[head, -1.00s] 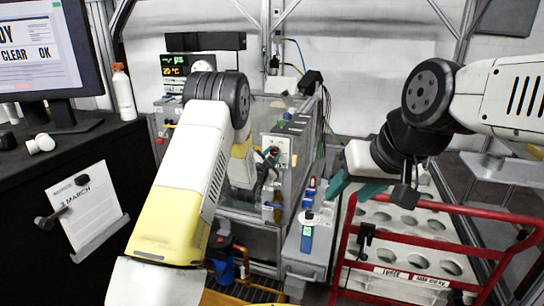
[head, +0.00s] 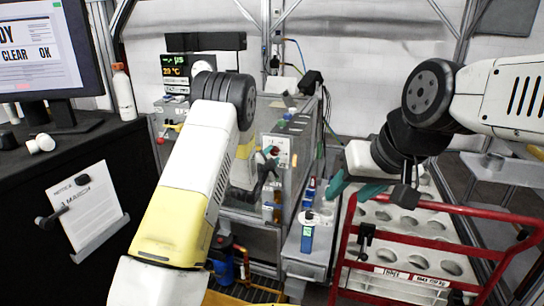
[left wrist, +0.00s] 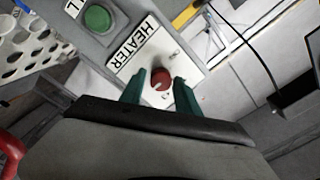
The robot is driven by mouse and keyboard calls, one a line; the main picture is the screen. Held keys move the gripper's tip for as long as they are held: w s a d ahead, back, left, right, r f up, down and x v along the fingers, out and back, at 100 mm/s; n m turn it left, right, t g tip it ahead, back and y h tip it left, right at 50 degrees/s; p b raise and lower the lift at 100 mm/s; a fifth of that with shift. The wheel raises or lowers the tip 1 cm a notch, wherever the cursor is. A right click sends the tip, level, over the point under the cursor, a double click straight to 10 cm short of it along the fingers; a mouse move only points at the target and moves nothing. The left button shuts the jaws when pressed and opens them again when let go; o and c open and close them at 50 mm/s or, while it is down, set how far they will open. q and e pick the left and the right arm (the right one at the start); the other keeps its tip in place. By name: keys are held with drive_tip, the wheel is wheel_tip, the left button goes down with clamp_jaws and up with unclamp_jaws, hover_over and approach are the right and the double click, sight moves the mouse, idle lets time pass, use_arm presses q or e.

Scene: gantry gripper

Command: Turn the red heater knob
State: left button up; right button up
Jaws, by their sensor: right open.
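The red heater knob (left wrist: 161,79) sits on the white plate marked HEATER (left wrist: 138,48) in the left wrist view. The knob has a pale pointer mark. My left gripper (left wrist: 159,84) has its teal fingers on either side of the knob; whether both touch it is unclear. In the head view the left gripper (head: 268,160) is at the white knob panel (head: 282,143) on the clear-walled machine, with the knob partly covered. My right gripper (head: 356,190) is open and empty above the red-railed cart.
A display (head: 175,67) reads about 29 °C in orange. A green button (left wrist: 97,18) is near the HEATER label. The red-railed cart (head: 440,210) with a holed white rack stands at right. A dark desk (head: 120,150) with a monitor (head: 45,50) is at left.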

use_arm(q)
drive_tip(key=shift+o, duration=0.7)
drive_tip(key=shift+r, duration=0.1)
drive_tip(key=v, duration=0.7)
drive_tip(key=shift+s, duration=0.35)
drive_tip(key=shift+a, duration=0.1)
drive_tip(key=s+a+r+n+g+y, duration=0.35)
drive_tip(key=s+a+r+n, duration=0.45)
drive_tip(key=r, duration=0.4)
drive_tip(key=s+a+r+n+g, duration=0.1)
drive_tip(key=s+r+n+g, duration=0.1)
drive_tip(key=s, duration=1.3)
drive_tip(key=s+a+r+n+g, duration=0.1)
drive_tip(key=s+n+g, duration=0.3)
drive_tip(key=s, duration=1.2)
drive_tip(key=shift+a+r+g, duration=0.4)
drive_tip(key=shift+a+g, duration=0.25)
drive_tip(key=shift+g, duration=0.1)
